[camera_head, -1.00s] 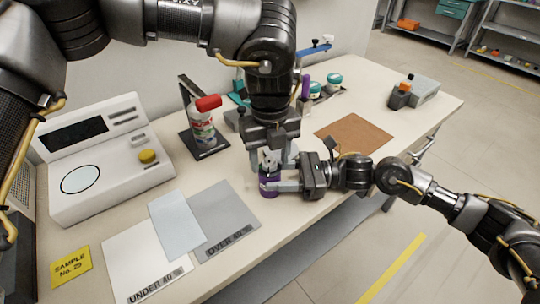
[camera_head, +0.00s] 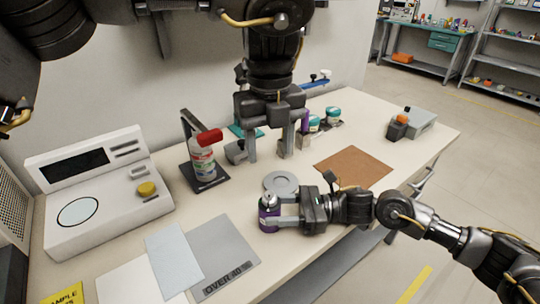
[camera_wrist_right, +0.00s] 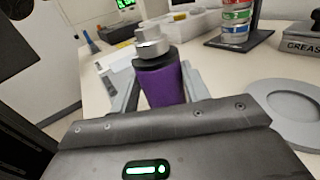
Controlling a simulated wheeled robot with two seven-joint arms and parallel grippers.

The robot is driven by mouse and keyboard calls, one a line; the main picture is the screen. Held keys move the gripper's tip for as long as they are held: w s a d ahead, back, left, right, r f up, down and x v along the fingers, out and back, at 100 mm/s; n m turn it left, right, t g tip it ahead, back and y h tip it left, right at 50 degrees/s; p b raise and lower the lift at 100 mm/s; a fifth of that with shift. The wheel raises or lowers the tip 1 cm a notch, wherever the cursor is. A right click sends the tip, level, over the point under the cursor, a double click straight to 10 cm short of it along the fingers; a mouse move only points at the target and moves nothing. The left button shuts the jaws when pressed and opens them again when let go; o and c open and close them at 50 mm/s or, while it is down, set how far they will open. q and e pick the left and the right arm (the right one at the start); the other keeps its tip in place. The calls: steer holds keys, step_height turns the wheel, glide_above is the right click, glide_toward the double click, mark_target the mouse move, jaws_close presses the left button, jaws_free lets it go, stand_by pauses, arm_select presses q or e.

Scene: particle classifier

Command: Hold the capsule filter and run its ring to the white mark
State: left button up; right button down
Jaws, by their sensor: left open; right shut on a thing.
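The capsule filter (camera_head: 268,218) is a small purple cylinder with a dark collar and a silver faceted top. It stands upright near the table's front edge, and it also shows in the right wrist view (camera_wrist_right: 160,84). My right gripper (camera_wrist_right: 158,92) is shut on its purple body from the right. My left gripper (camera_head: 269,158) is open and empty, pointing down above and behind the filter, clear of it. The silver top (camera_wrist_right: 151,44) is uncovered. I cannot make out a white mark on the filter.
A grey round dish (camera_head: 281,184) lies just behind the filter. A white instrument (camera_head: 100,185) is at left, with sheets (camera_head: 225,258) in front. A brown mat (camera_head: 353,166) lies right.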

steer(key=c, duration=0.6)
jaws_free()
steer(key=shift+c, duration=0.2)
steer(key=d, duration=1.2)
steer(key=shift+w, duration=0.25)
